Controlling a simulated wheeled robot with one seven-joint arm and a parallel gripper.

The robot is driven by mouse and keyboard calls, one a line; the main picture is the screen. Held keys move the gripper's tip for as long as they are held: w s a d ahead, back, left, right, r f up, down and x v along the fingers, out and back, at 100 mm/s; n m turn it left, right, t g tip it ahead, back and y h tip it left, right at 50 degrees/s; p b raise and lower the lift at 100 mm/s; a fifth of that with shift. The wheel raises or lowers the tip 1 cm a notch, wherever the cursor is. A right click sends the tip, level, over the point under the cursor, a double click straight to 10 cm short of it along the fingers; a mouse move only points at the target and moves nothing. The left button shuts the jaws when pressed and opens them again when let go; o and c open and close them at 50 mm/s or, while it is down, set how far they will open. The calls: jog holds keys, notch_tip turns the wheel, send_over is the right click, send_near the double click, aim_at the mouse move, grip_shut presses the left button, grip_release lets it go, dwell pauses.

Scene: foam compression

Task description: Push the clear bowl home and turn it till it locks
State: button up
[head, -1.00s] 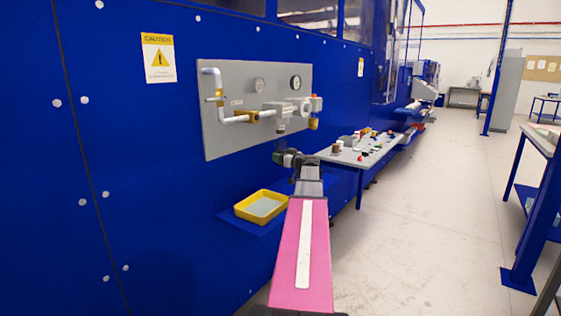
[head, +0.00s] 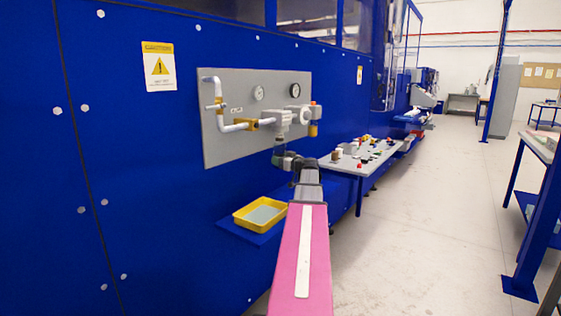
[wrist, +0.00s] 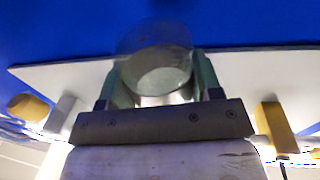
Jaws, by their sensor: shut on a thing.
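The clear bowl (wrist: 158,68) is between the two green-padded fingers of my gripper (wrist: 153,85) in the wrist view, and the gripper is shut on it. In the head view the bowl (head: 281,146) shows as a small see-through shape above my gripper (head: 282,160), just under the pale filter housing (head: 277,118). Bowl and housing line up closely. I cannot tell whether the bowl is seated in the housing or how far it is turned.
The grey panel (head: 232,148) carries pipes, two gauges (head: 295,90) and a yellow-ended fitting (head: 313,130) right of the housing. A yellow tray (head: 240,224) sits below on a blue shelf. A table (head: 346,166) with small parts stands to the right. The floor further right is open.

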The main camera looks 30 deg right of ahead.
aim_at(284, 148)
dwell(0.6)
jog(key=shift+r, duration=1.9)
jog(key=shift+r, duration=0.15)
jog(key=shift+r, duration=0.65)
jog(key=shift+r, duration=0.8)
dwell(0.7)
